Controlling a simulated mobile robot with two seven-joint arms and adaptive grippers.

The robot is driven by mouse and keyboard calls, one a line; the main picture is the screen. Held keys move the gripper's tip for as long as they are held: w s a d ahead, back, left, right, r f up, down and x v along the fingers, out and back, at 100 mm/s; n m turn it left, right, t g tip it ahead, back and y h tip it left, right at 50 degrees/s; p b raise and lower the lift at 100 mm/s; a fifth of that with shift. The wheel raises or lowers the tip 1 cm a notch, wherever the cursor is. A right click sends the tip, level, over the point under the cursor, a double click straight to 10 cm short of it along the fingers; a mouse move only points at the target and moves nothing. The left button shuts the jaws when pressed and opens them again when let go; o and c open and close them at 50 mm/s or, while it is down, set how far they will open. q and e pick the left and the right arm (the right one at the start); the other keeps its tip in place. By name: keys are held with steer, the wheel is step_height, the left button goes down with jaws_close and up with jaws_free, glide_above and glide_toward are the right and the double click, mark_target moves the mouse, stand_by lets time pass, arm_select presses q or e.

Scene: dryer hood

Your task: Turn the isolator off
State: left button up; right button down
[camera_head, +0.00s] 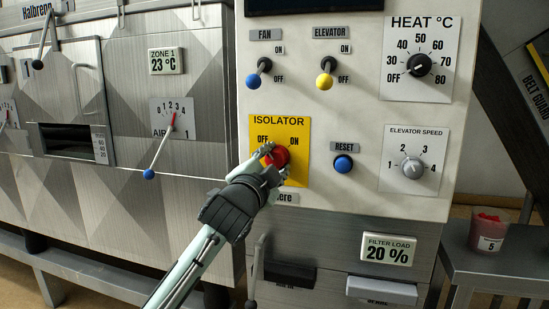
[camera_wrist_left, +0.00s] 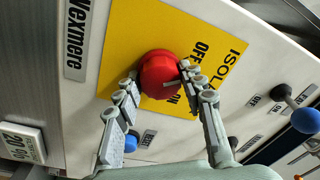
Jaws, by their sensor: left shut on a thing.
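The red isolator knob (camera_head: 281,155) sits on a yellow plate (camera_head: 296,130) marked ISOLATOR, with OFF at the left and ON at the right. My left gripper (camera_head: 271,162) is shut on the knob, its fingers on either side. In the left wrist view the red knob (camera_wrist_left: 160,70) sits between the fingertips of my left gripper (camera_wrist_left: 158,79), in front of the yellow plate (camera_wrist_left: 122,35). The fingers partly cover the knob in the head view, and I cannot tell which way it points. My right gripper is not in view.
The blue fan lever (camera_head: 254,80) and yellow elevator lever (camera_head: 324,80) stick out above the plate. A blue reset button (camera_head: 343,163), heat knob (camera_head: 419,65) and speed knob (camera_head: 412,167) are to the right. A cup (camera_head: 489,231) stands on a side bench.

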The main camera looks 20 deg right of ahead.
arm_select(q)
steer(key=shift+n+p, duration=0.3)
steer(key=shift+n, duration=1)
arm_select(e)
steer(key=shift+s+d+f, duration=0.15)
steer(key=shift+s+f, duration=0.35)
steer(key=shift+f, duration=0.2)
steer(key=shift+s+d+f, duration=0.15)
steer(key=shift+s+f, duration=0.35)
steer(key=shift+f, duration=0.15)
arm_select(q)
steer(key=o, duration=1.2)
steer(key=shift+c, duration=0.2)
steer(key=v, duration=1.2)
steer(key=shift+s+d+f, duration=0.1)
